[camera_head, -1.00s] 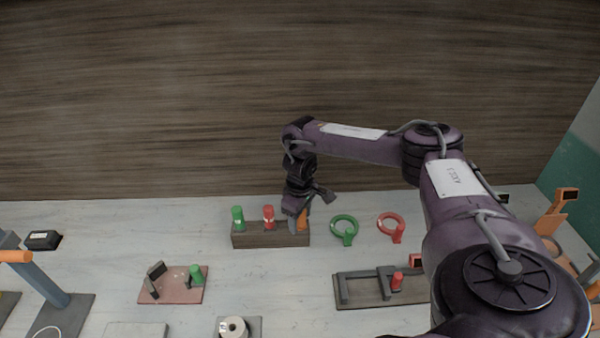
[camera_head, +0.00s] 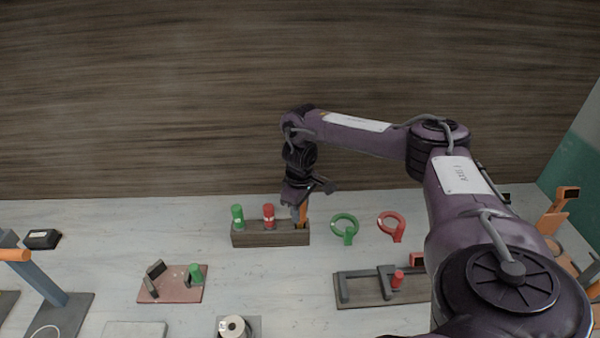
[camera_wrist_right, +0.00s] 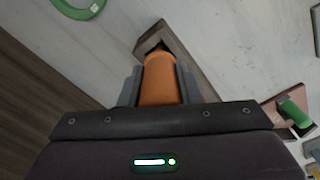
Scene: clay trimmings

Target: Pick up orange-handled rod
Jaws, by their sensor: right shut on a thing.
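The orange-handled rod (camera_head: 303,214) stands at the right end of the dark wooden block (camera_head: 270,240). My right gripper (camera_head: 302,203) is shut on its orange handle from above. In the right wrist view, the orange handle (camera_wrist_right: 160,80) sits between the two grey fingers, with the block's dark end (camera_wrist_right: 165,37) just beyond it. I cannot tell how far the rod's lower end is still inside the block. My left gripper is not in view.
A green-handled piece (camera_head: 237,217) and a red-handled piece (camera_head: 268,216) stand in the same block. A green ring (camera_head: 344,228) and a red ring (camera_head: 392,226) lie to the right. A dark rack (camera_head: 365,296) and a reddish plate (camera_head: 172,291) lie nearer.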

